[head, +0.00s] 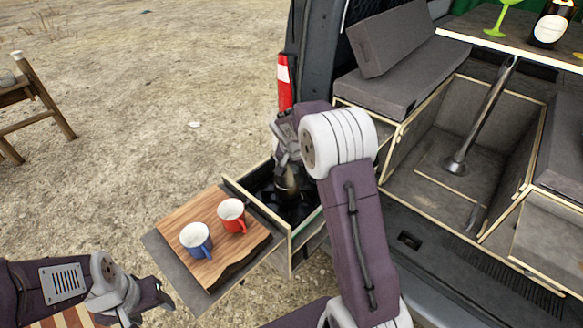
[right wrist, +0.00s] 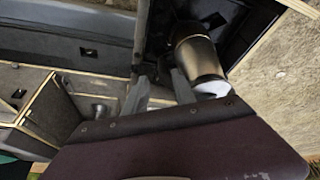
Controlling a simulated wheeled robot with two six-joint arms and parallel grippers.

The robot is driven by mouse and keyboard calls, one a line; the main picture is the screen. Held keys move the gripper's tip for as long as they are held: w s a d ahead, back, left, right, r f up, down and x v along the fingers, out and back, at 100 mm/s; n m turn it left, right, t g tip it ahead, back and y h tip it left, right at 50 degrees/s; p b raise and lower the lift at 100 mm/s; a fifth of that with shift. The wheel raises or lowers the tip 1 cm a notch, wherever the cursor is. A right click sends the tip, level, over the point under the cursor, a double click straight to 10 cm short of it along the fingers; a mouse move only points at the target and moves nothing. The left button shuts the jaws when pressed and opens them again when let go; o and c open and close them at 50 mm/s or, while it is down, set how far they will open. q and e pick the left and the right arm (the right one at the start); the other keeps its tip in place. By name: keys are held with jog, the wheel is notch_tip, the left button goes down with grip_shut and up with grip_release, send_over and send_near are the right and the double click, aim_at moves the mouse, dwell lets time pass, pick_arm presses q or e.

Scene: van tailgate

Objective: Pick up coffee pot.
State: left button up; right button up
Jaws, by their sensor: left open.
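The coffee pot (head: 287,187) is a dark metallic pot standing in the open drawer on the stove, partly hidden by my right gripper in the head view. In the right wrist view the pot (right wrist: 196,52) shows as a brownish-grey cylinder, just right of the fingers. My right gripper (head: 283,163) is above and beside the pot. Its two fingers (right wrist: 158,88) are apart with nothing seen between them; whether the nearer finger touches the pot I cannot tell. My left gripper (head: 152,303) is open and empty at the lower left, away from the pot.
The drawer (head: 291,240) has raised wooden walls around the black stove (head: 296,209). A wooden board (head: 178,217) beside it holds a blue mug (head: 196,241) and a red mug (head: 232,214). The van's storage boxes (head: 440,125) stand at right. A wooden chair (head: 40,95) is far left.

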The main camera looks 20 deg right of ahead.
aim_at(304, 176)
jog(key=x, duration=0.2)
jog(key=p+x, duration=0.1)
jog(key=x, duration=0.2)
jog(key=p+x, duration=0.1)
jog(key=x, duration=0.1)
jog(key=shift+w+f, duration=0.2)
jog(key=shift+w, duration=0.2)
jog(key=shift+s+d+f, duration=0.1)
jog(key=shift+d+f, duration=0.05)
jog(key=shift+f, duration=0.25)
jog(key=shift+c, duration=1)
jog(key=shift+w, duration=0.2)
jog(key=c, duration=0.5)
jog(key=shift+w, duration=0.1)
